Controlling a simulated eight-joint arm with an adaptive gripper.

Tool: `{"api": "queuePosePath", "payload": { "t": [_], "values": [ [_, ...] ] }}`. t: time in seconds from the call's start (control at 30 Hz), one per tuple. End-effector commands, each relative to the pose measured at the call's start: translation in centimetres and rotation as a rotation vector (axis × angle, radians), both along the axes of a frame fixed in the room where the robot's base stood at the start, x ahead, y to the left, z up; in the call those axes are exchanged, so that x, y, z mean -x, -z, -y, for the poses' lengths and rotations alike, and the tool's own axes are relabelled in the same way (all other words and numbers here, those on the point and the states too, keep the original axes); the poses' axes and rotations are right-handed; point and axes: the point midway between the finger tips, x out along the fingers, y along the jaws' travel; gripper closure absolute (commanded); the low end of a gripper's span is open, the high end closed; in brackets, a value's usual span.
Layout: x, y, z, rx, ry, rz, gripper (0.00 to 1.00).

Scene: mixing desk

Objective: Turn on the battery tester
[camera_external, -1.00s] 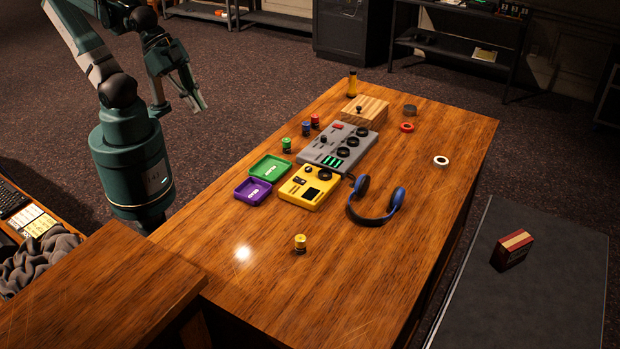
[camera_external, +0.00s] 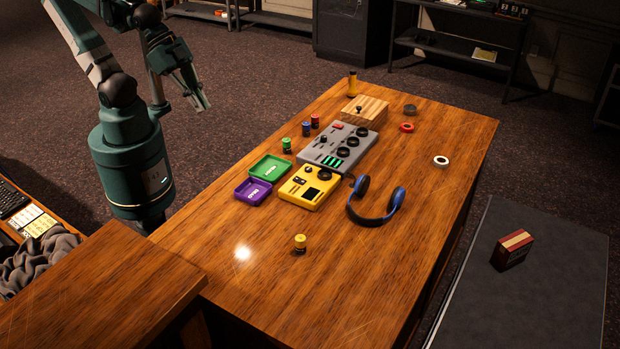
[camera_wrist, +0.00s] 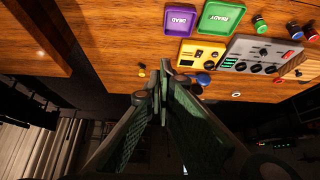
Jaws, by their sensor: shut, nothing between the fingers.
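The yellow box (camera_external: 311,187), which looks like the battery tester, lies on the wooden desk between the trays and the headphones. It has a dark screen and a round black knob. It also shows in the wrist view (camera_wrist: 203,54). My gripper (camera_external: 203,104) is in the air beyond the desk's left edge, well apart from the yellow box. In the wrist view my gripper (camera_wrist: 163,78) has its fingertips together with nothing between them. Whether the tester is on cannot be told.
A grey mixer (camera_external: 338,146) with green lights adjoins the yellow box. Green (camera_external: 270,168) and purple (camera_external: 253,191) trays, small batteries (camera_external: 286,145), a yellow battery (camera_external: 300,243), blue headphones (camera_external: 378,218) and a wooden box (camera_external: 365,108) surround it. The desk's front is mostly clear.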

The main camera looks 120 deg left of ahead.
Motion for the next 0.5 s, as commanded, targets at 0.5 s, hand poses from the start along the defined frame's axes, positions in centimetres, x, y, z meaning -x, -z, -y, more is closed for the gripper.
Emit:
{"api": "queuePosePath", "payload": {
  "t": [0.5],
  "values": [
    [-3.8,-0.9,-1.7,0.093,-0.192,-0.101,1.0]
  ]
}}
